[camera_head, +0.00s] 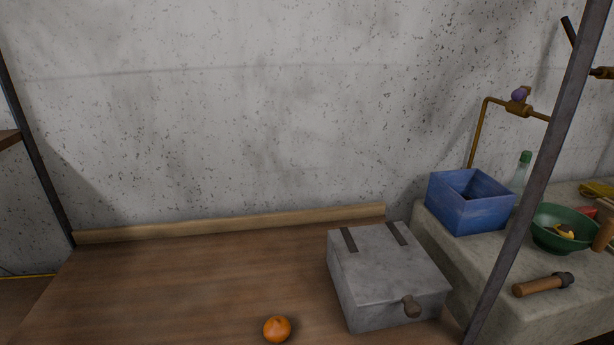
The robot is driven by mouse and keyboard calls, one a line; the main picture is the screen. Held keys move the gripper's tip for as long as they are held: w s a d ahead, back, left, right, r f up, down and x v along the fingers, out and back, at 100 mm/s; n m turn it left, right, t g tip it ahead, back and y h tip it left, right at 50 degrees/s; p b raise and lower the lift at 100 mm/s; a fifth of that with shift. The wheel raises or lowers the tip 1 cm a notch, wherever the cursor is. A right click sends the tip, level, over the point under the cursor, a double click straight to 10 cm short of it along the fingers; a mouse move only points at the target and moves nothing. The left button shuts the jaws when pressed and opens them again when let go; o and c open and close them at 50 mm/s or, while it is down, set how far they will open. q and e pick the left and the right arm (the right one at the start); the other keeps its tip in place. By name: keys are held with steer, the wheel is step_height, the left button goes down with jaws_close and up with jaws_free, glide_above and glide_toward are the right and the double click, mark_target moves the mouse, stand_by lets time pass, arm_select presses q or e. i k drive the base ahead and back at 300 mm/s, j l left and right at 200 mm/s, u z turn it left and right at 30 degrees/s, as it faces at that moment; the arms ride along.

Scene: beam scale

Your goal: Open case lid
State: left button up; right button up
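A grey case (385,276) stands on the right part of the wooden table. Its lid (381,256) is closed. What is inside the case is hidden. Neither of my grippers shows in the head view.
An orange fruit (277,329) lies on the wooden table (190,285), left of the case. A stone counter (480,265) at right bears a blue box (468,203), a green bowl (558,230) and a wooden-handled tool (543,285). A dark slanted post (540,175) rises right of the case.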

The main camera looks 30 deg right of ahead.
mark_target(381, 264)
steer(key=z, duration=1.65)
